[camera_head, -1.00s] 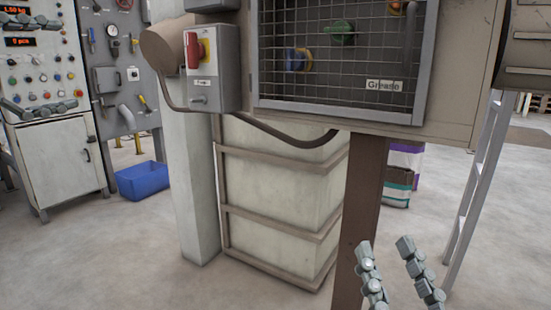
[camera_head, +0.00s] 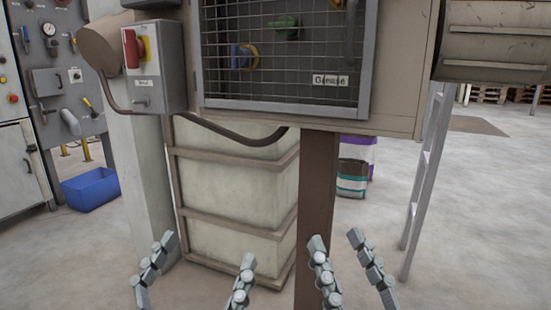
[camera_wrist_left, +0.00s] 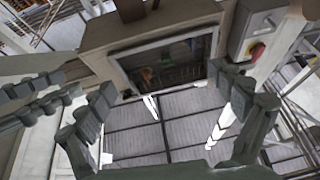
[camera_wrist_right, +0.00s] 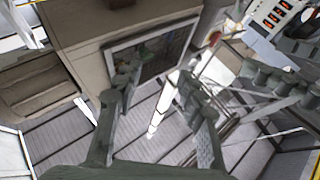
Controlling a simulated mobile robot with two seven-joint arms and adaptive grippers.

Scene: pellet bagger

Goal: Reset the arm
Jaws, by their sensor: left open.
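My left gripper (camera_head: 206,255) is open and empty at the bottom of the head view, in front of the pale framed bin. Its two jointed fingers stand well apart. In the left wrist view its fingers (camera_wrist_left: 165,95) show with nothing between them. My right gripper (camera_head: 338,243) is open and empty to the right of it, in front of the brown post. Its fingers are also apart and empty in the right wrist view (camera_wrist_right: 145,95). Neither gripper touches anything visible.
A meshed cabinet (camera_head: 283,105) labelled Grease stands ahead. A grey switch box (camera_head: 146,90) with a red handle is left of it. The framed bin (camera_head: 235,200) and brown post (camera_head: 316,190) are below. A blue crate (camera_head: 90,190) and ladder (camera_head: 424,185) flank open floor.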

